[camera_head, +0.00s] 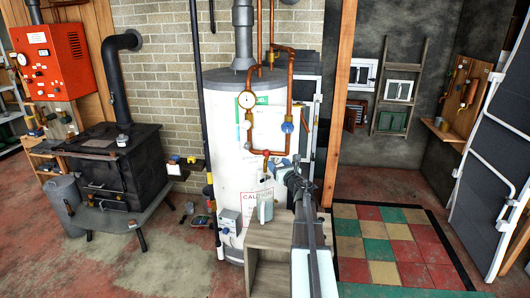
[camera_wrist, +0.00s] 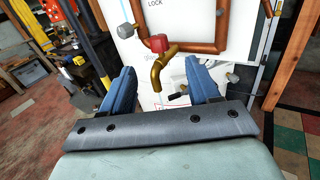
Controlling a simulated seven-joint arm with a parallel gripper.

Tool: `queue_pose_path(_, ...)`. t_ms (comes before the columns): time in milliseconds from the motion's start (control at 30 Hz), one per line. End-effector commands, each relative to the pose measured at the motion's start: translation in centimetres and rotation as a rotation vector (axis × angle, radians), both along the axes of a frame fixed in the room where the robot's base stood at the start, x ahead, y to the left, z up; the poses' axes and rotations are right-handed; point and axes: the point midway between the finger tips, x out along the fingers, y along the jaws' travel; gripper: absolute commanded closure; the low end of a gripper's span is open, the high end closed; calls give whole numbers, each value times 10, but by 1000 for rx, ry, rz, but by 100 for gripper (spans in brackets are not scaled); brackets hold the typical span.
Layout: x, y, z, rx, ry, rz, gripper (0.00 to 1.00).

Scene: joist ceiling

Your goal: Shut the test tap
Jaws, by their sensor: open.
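The test tap (camera_wrist: 158,68) is a brass spout with a red handle (camera_wrist: 158,44), on copper pipe in front of the white tank. In the head view the tap (camera_head: 265,162) sits low on the pipe loop. My gripper (camera_wrist: 161,75) is open and empty. Its two blue fingers stand apart on either side of the brass spout in the wrist view, with the red handle beyond and above the fingertips. In the head view my gripper (camera_head: 300,168) is in front of the tank, right of the tap. I cannot tell whether any finger touches the tap.
The white tank (camera_head: 225,140) carries a gauge (camera_head: 246,100), copper pipes (camera_head: 291,80) and a blue-handled valve (camera_head: 287,127). A black stove (camera_head: 115,165) is at left. The checkered floor (camera_head: 390,245) at right is clear.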

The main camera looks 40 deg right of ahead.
Motion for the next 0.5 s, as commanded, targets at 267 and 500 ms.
queue_pose_path(267,15,-3,0,-15,4,9,39)
queue_pose_path(500,49,-11,0,-14,3,8,39)
